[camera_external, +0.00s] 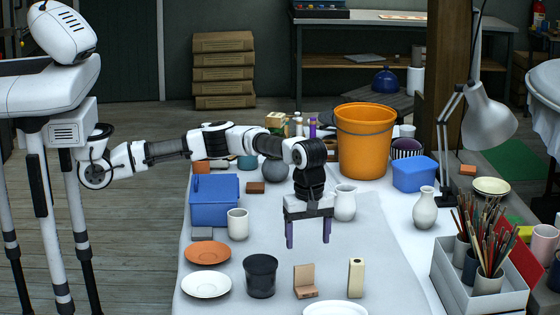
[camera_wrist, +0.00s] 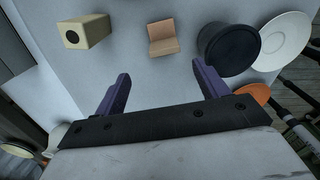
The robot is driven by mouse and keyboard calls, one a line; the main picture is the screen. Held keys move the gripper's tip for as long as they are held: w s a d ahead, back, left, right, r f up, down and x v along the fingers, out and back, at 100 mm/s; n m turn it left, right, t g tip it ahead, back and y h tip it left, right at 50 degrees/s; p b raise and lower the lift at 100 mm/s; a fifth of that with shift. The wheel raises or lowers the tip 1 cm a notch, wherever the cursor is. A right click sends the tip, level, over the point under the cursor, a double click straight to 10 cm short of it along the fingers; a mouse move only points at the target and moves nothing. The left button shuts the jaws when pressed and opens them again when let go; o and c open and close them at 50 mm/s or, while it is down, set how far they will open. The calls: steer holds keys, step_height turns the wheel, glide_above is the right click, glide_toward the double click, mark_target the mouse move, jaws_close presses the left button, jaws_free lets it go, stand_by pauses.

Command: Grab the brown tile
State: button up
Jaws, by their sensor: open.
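My gripper (camera_external: 308,240) hangs over the middle of the white table, fingers pointing down, open and empty. Its two purple fingers also show wide apart in the wrist view (camera_wrist: 161,74). Neither is touched. The dark-brown tile does not show in the wrist view.
A black cup (camera_external: 260,276) and a cream block (camera_external: 356,278) flank the L-shaped piece. A white jug (camera_external: 344,203) stands close right of my gripper. The blue box (camera_external: 214,201) and white cup (camera_external: 238,224) are left. An orange bucket (camera_external: 365,143) stands behind.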

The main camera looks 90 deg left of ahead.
glide_above(303, 284)
steer(key=f, duration=0.3)
steer(key=w+a+f, duration=0.1)
steer(key=f, duration=0.1)
steer(key=shift+f, duration=0.15)
steer(key=f, duration=0.2)
steer(key=f+p, duration=0.2)
steer(key=f, duration=0.1)
steer(key=shift+s+f, duration=0.3)
steer(key=shift+s, duration=0.1)
steer(key=shift+c, duration=0.2)
steer(key=c, duration=1.1)
steer(key=shift+o, duration=0.2)
steer(key=shift+r, duration=0.15)
